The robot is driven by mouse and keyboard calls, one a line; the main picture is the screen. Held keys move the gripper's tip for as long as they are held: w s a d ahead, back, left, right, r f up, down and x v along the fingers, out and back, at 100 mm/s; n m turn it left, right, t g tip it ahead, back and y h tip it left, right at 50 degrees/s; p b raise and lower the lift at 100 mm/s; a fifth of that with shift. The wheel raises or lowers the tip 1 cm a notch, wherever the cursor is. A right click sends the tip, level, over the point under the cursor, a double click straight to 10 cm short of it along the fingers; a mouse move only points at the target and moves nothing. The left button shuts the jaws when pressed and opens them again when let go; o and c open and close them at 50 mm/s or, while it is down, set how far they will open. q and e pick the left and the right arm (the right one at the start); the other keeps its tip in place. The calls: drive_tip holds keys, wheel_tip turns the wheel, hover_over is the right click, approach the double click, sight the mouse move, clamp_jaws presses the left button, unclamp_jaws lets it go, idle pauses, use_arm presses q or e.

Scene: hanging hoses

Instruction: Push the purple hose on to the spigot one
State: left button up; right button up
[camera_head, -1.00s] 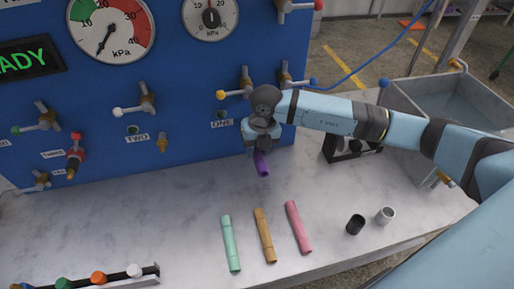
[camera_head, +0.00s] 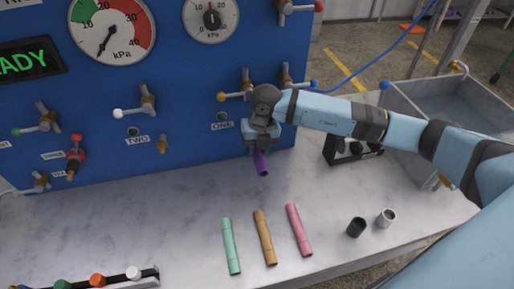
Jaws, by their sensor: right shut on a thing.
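The purple hose (camera_head: 262,163) shows as a short piece sticking out below my right gripper (camera_head: 260,146), which is shut on it. The gripper is at the blue panel, just below and right of the label ONE (camera_head: 222,126). Spigot one is hidden behind the gripper and wrist, so I cannot tell whether the hose touches it or is on it. A brass spigot (camera_head: 162,145) sticks out of the panel beside the label TWO (camera_head: 137,140). My left gripper is not in view.
Green (camera_head: 231,246), orange (camera_head: 265,237) and pink (camera_head: 299,230) hoses lie on the bench front. A black cup (camera_head: 356,227) and a grey cup (camera_head: 386,218) stand to their right. Valve handles stick out of the panel. A metal sink (camera_head: 440,100) is at the right.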

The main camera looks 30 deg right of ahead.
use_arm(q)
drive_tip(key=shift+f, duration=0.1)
use_arm(e)
drive_tip(key=shift+w+d+r, duration=0.1)
drive_tip(key=shift+w, duration=0.15)
drive_tip(key=o, duration=1)
drive_tip(key=shift+w, duration=0.1)
